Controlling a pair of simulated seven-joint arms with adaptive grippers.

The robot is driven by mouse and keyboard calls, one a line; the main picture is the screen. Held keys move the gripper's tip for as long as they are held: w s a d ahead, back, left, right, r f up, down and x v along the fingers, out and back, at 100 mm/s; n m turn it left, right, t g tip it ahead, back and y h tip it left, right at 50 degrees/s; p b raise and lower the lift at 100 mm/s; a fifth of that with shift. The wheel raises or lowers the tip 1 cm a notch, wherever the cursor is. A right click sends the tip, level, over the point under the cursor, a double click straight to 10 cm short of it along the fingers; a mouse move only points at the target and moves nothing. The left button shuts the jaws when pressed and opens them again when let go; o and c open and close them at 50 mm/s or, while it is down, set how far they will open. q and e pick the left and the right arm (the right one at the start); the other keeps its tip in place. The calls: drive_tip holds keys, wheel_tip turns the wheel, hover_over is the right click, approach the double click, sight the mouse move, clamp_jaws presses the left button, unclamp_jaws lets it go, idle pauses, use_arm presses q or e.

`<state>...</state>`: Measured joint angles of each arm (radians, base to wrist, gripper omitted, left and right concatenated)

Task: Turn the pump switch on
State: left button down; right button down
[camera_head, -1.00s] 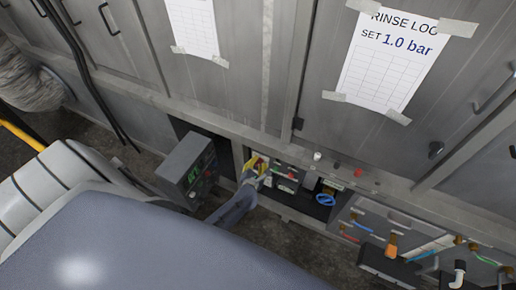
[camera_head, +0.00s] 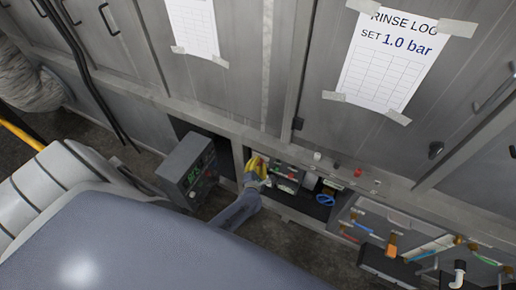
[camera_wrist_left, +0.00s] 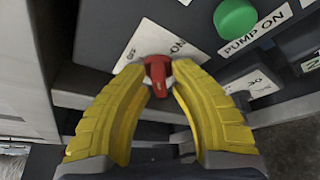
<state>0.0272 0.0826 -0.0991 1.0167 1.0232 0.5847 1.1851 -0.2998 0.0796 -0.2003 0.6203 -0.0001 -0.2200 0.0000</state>
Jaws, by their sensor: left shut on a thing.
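In the left wrist view, the yellow fingers of my left gripper (camera_wrist_left: 158,88) are closed at their tips on a red rotary switch knob (camera_wrist_left: 155,68). A green round button (camera_wrist_left: 235,18) with the label "PUMP ON" is to the upper right of the knob, apart from the gripper. In the head view, my left gripper (camera_head: 257,168) is at the left end of the low panel, and the knob is hidden there. My right gripper is out of view.
Blue cable loops (camera_head: 325,199) and small fittings lie to the right. Grey cabinets with a taped "RINSE LOG, SET 1.0 bar" sheet (camera_head: 388,55) rise behind.

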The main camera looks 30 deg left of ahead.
use_arm(q)
drive_tip(key=m+y, duration=0.1)
drive_tip(key=m, duration=0.2)
drive_tip(key=shift+w+t+y, duration=0.1)
drive_tip(key=shift+t+y, duration=0.2)
drive_tip(key=shift+t, duration=0.1)
drive_tip(key=shift+a+r+m+t+y, duration=0.1)
drive_tip(key=shift+m+t+y, duration=0.35)
drive_tip(key=shift+m, duration=1.45)
drive_tip(key=c, duration=1.5)
unclamp_jaws()
drive_tip(key=shift+o, duration=0.2)
drive_tip(key=shift+s+d, duration=0.3)
drive_tip(key=shift+s, duration=0.2)
drive_tip(key=v, duration=1.1)
